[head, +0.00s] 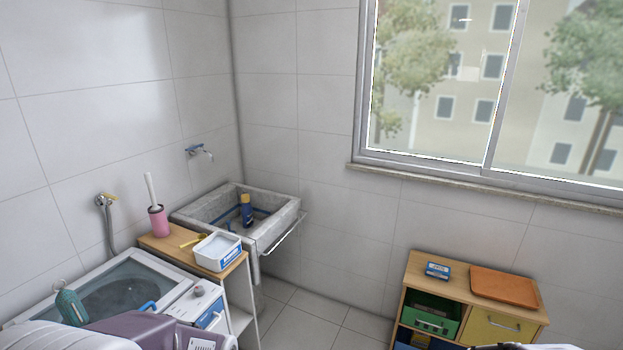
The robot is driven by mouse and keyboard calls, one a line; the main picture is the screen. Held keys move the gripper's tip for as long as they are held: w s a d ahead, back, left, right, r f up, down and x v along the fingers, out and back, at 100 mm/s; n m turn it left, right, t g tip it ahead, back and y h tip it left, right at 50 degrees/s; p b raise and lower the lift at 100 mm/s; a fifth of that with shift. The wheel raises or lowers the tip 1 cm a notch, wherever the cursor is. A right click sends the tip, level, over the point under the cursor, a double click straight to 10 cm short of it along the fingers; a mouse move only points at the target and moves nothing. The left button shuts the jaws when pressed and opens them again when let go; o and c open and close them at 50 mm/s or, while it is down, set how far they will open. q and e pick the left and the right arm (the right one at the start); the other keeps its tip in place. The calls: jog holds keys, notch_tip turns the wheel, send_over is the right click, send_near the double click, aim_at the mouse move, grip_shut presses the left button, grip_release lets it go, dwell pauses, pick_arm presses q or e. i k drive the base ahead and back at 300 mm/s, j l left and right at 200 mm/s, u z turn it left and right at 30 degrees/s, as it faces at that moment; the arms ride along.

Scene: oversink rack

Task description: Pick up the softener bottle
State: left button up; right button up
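No bottle carries a label I can read as softener. A blue bottle with a yellow cap (246,211) stands upright in the stone sink (284,222). A teal bottle-like object with a loop on top (69,304) is at the lower left, by the washing machine (172,298). I cannot tell which is the softener bottle. Neither gripper can be made out; only pale and purple-grey shapes cut off by the bottom edge show, and I cannot tell what they are.
A narrow wooden-topped shelf (160,248) between washer and sink holds a pink pot with a white handle (157,218), a yellow scoop (193,240) and a white tub (218,254). A cabinet (415,268) with a blue box (437,271) and an orange board (503,287) stands right. Tiled floor (310,325) between is clear.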

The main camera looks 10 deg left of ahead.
aim_at(248, 221)
jog(key=i+l+u, duration=0.1)
jog(key=i+u, duration=0.2)
jog(key=i, duration=0.25)
jog(key=i+l+u, duration=0.25)
jog(key=i, duration=0.25)
jog(key=i+l+u, duration=0.3)
jog(key=i, duration=0.2)
jog(key=i+l+u, duration=0.2)
jog(key=u, duration=0.2)
jog(key=i+l+u, duration=0.3)
jog(key=u, duration=0.15)
jog(key=i+l+u, duration=0.4)
jog(key=l+u, duration=0.4)
jog(key=i+l+u, duration=0.15)
jog(key=l+u, duration=0.25)
